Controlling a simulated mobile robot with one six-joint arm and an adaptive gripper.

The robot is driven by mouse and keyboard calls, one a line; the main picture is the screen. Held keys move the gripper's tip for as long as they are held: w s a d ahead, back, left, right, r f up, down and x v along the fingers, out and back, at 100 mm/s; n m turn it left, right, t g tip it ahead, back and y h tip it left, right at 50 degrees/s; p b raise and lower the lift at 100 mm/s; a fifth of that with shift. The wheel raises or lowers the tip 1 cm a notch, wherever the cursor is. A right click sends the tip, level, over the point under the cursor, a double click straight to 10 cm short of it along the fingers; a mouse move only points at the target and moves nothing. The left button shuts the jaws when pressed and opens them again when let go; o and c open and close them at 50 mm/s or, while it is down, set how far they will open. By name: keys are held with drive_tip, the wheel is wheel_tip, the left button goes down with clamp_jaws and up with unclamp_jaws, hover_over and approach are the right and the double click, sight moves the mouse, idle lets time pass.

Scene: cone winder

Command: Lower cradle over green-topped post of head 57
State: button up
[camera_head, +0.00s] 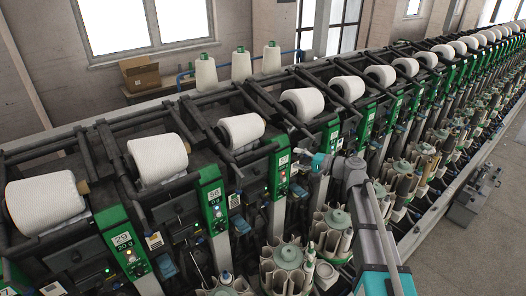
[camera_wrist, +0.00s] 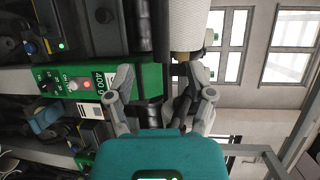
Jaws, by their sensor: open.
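In the head view my gripper (camera_head: 320,163) is at the middle, beside a green-topped post (camera_head: 279,174) whose number I cannot read surely. The post to its left (camera_head: 214,200) reads 56. A white cone (camera_head: 302,103) sits in its cradle behind my gripper. In the wrist view my gripper (camera_wrist: 158,88) is open, with a dark cradle bar (camera_wrist: 160,45) running between and beyond its fingers. I cannot tell whether the fingers touch it. A green post top (camera_wrist: 70,84) lies left of the fingers, and a white cone (camera_wrist: 180,15) with a brown tube end is above.
A long row of similar heads with white cones (camera_head: 348,89) runs to the far right. Several spare cones (camera_head: 241,65) stand on the back ledge near a cardboard box (camera_head: 140,74). Bobbin magazines (camera_head: 288,262) crowd the front.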

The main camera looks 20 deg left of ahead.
sight(266, 152)
drive_tip(key=a, duration=0.4)
drive_tip(key=a+f+b, duration=0.1)
drive_tip(key=a, duration=0.4)
drive_tip(key=w+a, duration=0.1)
drive_tip(key=a, duration=0.3)
drive_tip(key=shift+a+f+b, duration=0.3)
clamp_jaws()
idle(0.3)
